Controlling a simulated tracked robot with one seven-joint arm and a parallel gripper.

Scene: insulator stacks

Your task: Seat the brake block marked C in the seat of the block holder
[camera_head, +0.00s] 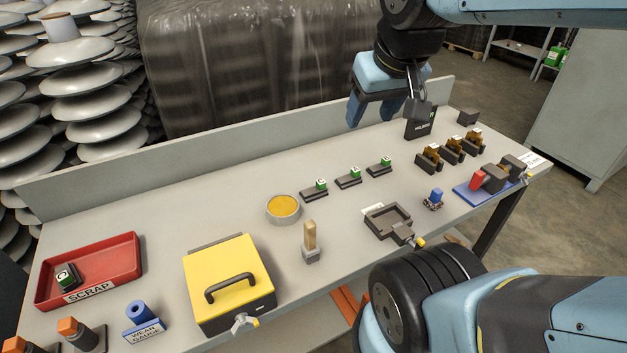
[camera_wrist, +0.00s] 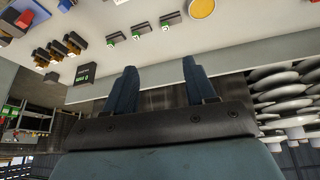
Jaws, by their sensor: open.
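Three dark blocks with green and white tops, (camera_head: 314,191), (camera_head: 348,179) and (camera_head: 380,167), stand in a slanting row at mid-bench; their letters are too small to read. Another dark block (camera_head: 66,277) lies in the red scrap tray; its white mark looks like a C. A dark square frame with an open recess (camera_head: 388,220) and a small yellow-tipped lever sits near the front edge; it looks like the block holder, but I cannot be sure. My gripper (camera_head: 382,112) is open and empty, above the bench's back edge. Its parted fingers also show in the wrist view (camera_wrist: 159,66).
The scrap tray (camera_head: 137,263), a yellow lidded box (camera_head: 222,257) and a wear gauge (camera_head: 145,323) fill the left. A yellow-filled round tin (camera_head: 284,209) and a wooden-handled tool (camera_head: 310,240) stand mid-bench. A black labelled box (camera_head: 420,124) and several brown-topped parts (camera_head: 452,149) stand right.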

